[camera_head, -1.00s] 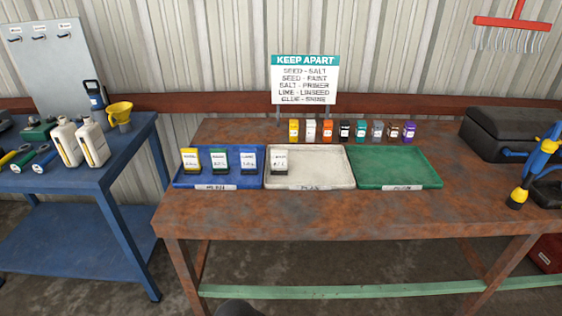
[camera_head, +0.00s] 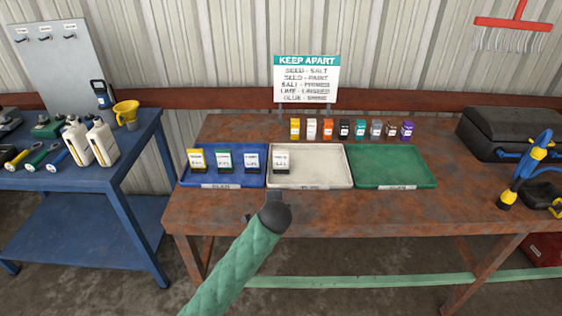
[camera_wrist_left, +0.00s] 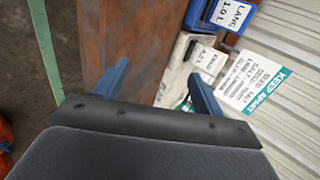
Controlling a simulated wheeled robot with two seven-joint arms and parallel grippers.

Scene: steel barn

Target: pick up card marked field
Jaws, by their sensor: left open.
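A black-topped card (camera_head: 281,161) stands in the left part of the white tray (camera_head: 325,181). I cannot clearly read "field" on any card. My left gripper (camera_head: 264,205) is open and empty, in front of the blue and white trays. In the left wrist view its fingers (camera_wrist_left: 158,88) are apart, with the white tray's card (camera_wrist_left: 204,62) beyond the right finger. My right gripper is out of view.
A green tray (camera_head: 395,181) is empty. Several small coloured boxes (camera_head: 344,130) line the bench behind the trays, below a "KEEP APART" sign (camera_head: 306,80). A black case (camera_head: 505,135) is at right; a blue table (camera_head: 130,150) with jugs is at left.

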